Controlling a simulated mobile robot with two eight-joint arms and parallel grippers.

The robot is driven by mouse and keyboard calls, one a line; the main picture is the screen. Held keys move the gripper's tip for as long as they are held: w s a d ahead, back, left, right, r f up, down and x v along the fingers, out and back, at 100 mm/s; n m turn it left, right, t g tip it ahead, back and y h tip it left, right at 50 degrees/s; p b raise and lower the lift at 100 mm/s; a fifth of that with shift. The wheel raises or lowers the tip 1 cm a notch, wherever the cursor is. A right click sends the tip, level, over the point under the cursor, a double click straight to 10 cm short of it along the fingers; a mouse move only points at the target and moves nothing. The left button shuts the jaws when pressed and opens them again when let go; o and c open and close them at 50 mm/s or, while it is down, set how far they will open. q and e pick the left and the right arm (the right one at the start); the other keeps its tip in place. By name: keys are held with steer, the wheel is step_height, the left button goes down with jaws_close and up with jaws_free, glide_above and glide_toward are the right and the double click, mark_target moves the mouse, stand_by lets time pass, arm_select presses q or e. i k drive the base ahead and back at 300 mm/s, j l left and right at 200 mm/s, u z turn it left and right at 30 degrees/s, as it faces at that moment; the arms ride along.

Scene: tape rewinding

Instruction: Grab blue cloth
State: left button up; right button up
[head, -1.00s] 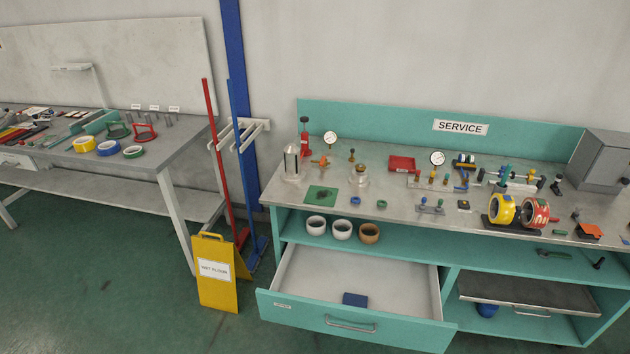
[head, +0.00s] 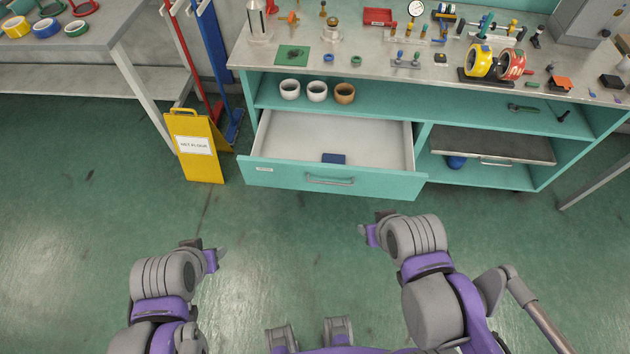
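The blue cloth (head: 333,158) is a small dark blue folded rectangle. It lies on the floor of the open drawer (head: 280,137), near the drawer's front panel. My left gripper (head: 222,254) is low at the left, in front of the workbench and well short of the drawer. My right gripper (head: 364,232) is below and to the right of the drawer front, apart from it. Both grippers are small and partly hidden by their own wrists, so their finger state is unclear. Neither touches the cloth.
The drawer sticks out of the teal workbench (head: 480,192), with several cups (head: 317,91) on the shelf above. A yellow wet floor sign (head: 197,147) stands left of the drawer. A grey table leg (head: 592,190) is at the far right. The green floor in front is clear.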

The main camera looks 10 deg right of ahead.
mark_target(327, 158)
steer(key=l+u, duration=0.2)
steer(key=u, duration=0.4)
steer(key=l+u, duration=0.25)
steer(key=l, duration=0.3)
steer(key=l+u, duration=0.25)
steer(key=l, duration=0.9)
steer(key=k+l+u, duration=0.1)
steer(key=l, duration=0.45)
